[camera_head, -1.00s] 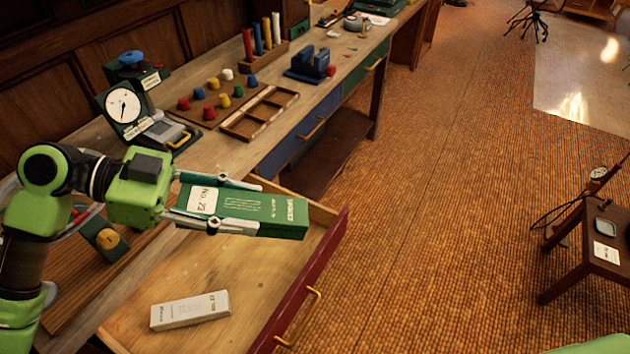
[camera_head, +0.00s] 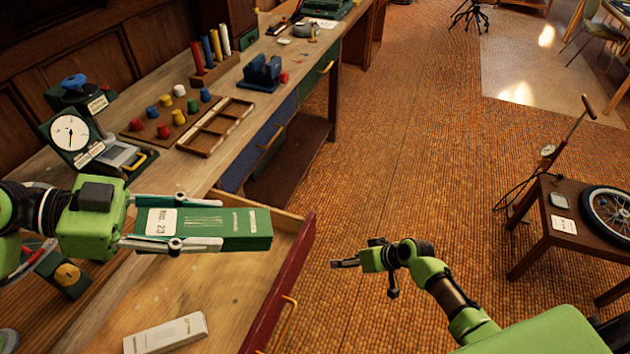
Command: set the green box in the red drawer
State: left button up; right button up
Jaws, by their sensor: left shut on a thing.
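The green box (camera_head: 240,228) is in my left gripper (camera_head: 205,227), whose two fingers are shut on its sides. It has a white label on its top. The gripper holds it level above the open red drawer (camera_head: 282,284), over its back part. The drawer has a red front with a brass handle and a pale wooden inside. A white box (camera_head: 165,335) lies in the drawer near the bottom of the view. My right gripper (camera_head: 345,263) is over the floor to the right of the drawer, apart from it. Its jaws are too small to judge.
The bench top carries a dial gauge (camera_head: 70,133), several coloured knobs (camera_head: 163,131), an empty wooden tray (camera_head: 214,127) and a blue block tool (camera_head: 262,72). A blue drawer (camera_head: 268,140) is closed. A dark stool with a wheel (camera_head: 613,212) stands at the right.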

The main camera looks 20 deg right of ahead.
jog(key=w+a+r+n+y, duration=0.2)
jog(key=a+r, duration=0.1)
jog(key=r, duration=0.7)
jog(key=w+a+r+n+y, duration=0.1)
jog(key=a+r+n+y, duration=0.1)
jog(key=r, duration=0.8)
jog(key=w+a+r+n+y, duration=0.2)
jog(key=a+r, duration=0.1)
jog(key=r, duration=0.7)
jog(key=s+a+r+n+g+y, duration=0.1)
jog(key=s+a+r+n, duration=0.15)
jog(key=r, duration=0.35)
jog(key=s+a+r+n+g+y, duration=0.1)
jog(key=s+r+n+y, duration=0.1)
jog(key=s+r+n, duration=0.3)
jog(key=n+g, duration=0.3)
jog(key=g, duration=0.1)
send_near(239, 221)
jog(key=x, duration=0.9)
jog(key=shift+a+f, duration=0.1)
jog(key=shift+a, duration=0.2)
